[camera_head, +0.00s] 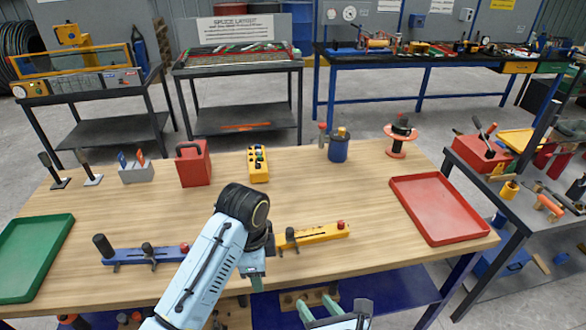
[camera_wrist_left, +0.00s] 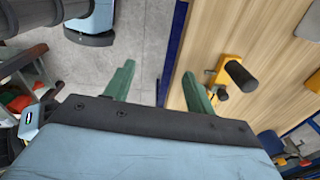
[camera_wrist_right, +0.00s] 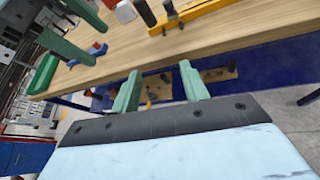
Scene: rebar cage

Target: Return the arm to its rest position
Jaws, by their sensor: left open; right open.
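My right gripper (camera_head: 315,301) is open and empty at the bottom of the head view, in front of the table's near edge. In the right wrist view its two green fingers (camera_wrist_right: 160,76) stand apart with nothing between them. My left arm comes up from the bottom in the head view and bends at a black joint over the table's front part. My left gripper (camera_head: 257,281) is partly hidden behind that arm. In the left wrist view its green fingers (camera_wrist_left: 158,76) are apart and empty, beside the table edge.
The wooden table (camera_head: 330,190) carries a yellow fixture (camera_head: 318,234) and a blue fixture (camera_head: 150,255) near the arm. A green tray (camera_head: 35,255) is left, a red tray (camera_head: 438,208) right. A red box (camera_head: 193,165) stands behind. A blue lower shelf (camera_head: 390,295) is under the table.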

